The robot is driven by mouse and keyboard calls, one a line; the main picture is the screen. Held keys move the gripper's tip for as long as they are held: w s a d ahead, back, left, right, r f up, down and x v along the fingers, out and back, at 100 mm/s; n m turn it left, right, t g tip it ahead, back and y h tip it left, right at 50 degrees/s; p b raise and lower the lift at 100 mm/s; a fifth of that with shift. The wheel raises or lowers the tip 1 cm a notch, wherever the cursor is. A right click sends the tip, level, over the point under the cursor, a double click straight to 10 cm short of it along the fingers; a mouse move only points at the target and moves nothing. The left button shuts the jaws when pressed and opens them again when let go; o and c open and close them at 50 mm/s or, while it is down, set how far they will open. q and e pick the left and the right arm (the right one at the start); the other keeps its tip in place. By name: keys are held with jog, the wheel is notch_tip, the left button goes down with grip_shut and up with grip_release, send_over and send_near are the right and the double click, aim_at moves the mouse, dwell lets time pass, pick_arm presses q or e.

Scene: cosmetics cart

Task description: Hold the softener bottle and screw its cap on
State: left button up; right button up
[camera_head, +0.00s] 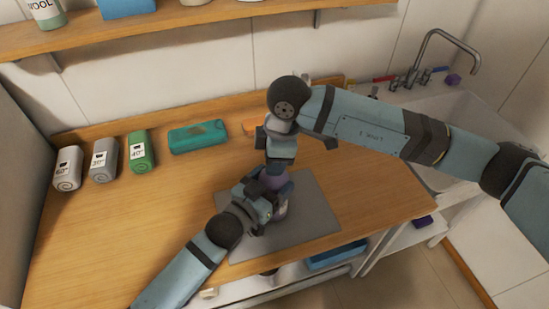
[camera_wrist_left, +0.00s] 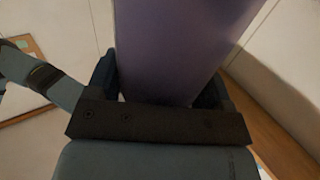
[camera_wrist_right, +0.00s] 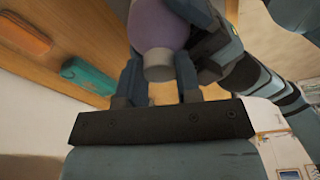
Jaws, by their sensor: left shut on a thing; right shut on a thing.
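The purple softener bottle (camera_head: 281,210) stands over the grey mat, mostly hidden by my grippers in the head view. My left gripper (camera_head: 268,193) is shut on its body from the front left. The bottle's purple side (camera_wrist_left: 180,45) fills the space between the left fingers in the left wrist view. My right gripper (camera_head: 279,166) is above the bottle, pointing down. In the right wrist view its fingers are shut on the pale grey cap (camera_wrist_right: 158,66), which sits at the top of the purple bottle (camera_wrist_right: 157,27). I cannot tell how tightly the cap is seated.
The grey mat (camera_head: 318,222) lies on the wooden counter (camera_head: 105,230). Grey and green bottles (camera_head: 140,150) lie at the back left, with a teal pack (camera_head: 198,137) and an orange item (camera_head: 249,127) nearby. A sink (camera_head: 470,125) is at the right. The counter's left front is clear.

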jog(key=shift+o, duration=0.2)
jog(key=shift+s+a+r+m, duration=0.15)
jog(key=shift+s+a+m, duration=0.1)
jog(key=shift+a+m, duration=0.55)
jog(key=shift+d+m, duration=0.1)
jog(key=shift+m, duration=0.4)
jog(key=shift+w+d+m, duration=0.2)
jog(key=shift+d+m, duration=0.5)
jog(key=o, duration=0.9)
jog(key=shift+r, duration=2.1)
